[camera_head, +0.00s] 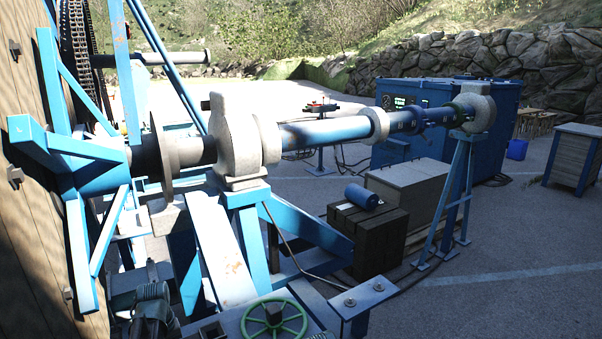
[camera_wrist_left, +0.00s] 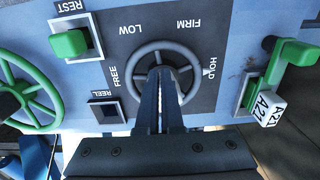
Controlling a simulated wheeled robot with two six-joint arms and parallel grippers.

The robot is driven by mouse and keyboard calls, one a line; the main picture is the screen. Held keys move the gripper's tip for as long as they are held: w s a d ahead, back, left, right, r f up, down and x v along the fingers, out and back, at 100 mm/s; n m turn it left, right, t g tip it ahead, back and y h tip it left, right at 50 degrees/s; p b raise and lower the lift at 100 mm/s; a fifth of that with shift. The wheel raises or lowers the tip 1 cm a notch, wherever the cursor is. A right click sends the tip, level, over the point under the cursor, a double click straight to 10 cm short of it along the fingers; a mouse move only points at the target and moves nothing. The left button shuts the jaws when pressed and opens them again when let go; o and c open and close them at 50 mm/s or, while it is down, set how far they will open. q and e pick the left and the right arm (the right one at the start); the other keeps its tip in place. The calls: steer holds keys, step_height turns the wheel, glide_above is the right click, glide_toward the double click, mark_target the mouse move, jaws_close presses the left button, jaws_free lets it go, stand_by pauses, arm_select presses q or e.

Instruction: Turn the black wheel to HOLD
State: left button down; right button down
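The black wheel (camera_wrist_left: 136,67) shows in the left wrist view as a dark grey ring on a dark panel. The words FREE, LOW, FIRM and HOLD (camera_wrist_left: 209,68) run around it, HOLD on its right. A pale mark on the wheel's right side lies towards HOLD, but I cannot tell surely if it is a pointer. My left gripper (camera_wrist_left: 160,72) reaches over the wheel's lower rim. Its two fingers are close together at the hub and seem shut on it; they hide the hub and part of the rim. My right gripper is not in view.
In the left wrist view, a green handwheel (camera_wrist_left: 28,92), a green REST switch (camera_wrist_left: 70,43), a REEL display (camera_wrist_left: 105,110) and a green lever (camera_wrist_left: 297,53) tagged A21 surround the wheel. The head view shows the large wooden reel (camera_head: 35,220) and its blue shaft (camera_head: 330,132).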

arm_select(q)
steer(key=shift+a, duration=0.1)
steer(key=shift+s+d, duration=0.25)
steer(key=shift+s, duration=0.1)
step_height(320, 180, up, 6)
steer(key=p, duration=0.6)
steer(key=s+d+f+m+b, duration=0.5)
steer(key=d+f+b, duration=0.5)
steer(key=d, duration=0.4)
steer(key=s+d+f+m+y+b, duration=0.1)
steer(key=s+d+f+m+b, duration=0.4)
steer(key=s+d+f+b, duration=0.3)
steer(key=d+f+b, duration=0.3)
steer(key=d, duration=0.3)
